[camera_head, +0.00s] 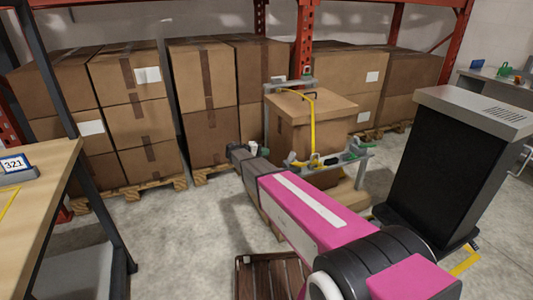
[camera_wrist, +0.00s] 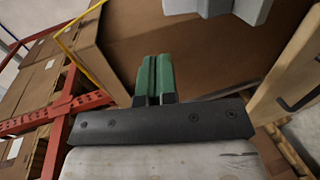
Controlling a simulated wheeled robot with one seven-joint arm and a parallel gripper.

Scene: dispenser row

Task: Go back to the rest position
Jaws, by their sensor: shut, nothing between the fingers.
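My gripper (camera_wrist: 153,62) shows in the wrist view as two green fingers side by side on a dark mounting bar. The fingers are together with nothing between them. A large brown cardboard surface (camera_wrist: 130,40) lies behind them, and no contact with it can be seen. In the head view my pink arm reaches forward from the lower right toward the middle. The fingers cannot be clearly made out there.
A strapped box (camera_head: 285,130) stands near my arm's far end. Stacked cartons (camera_head: 140,125) stand on pallets behind. A wooden table (camera_head: 35,180) is at left, a black cabinet (camera_head: 435,165) at right, a slatted wooden pallet (camera_head: 265,278) below. Bare floor lies between table and arm.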

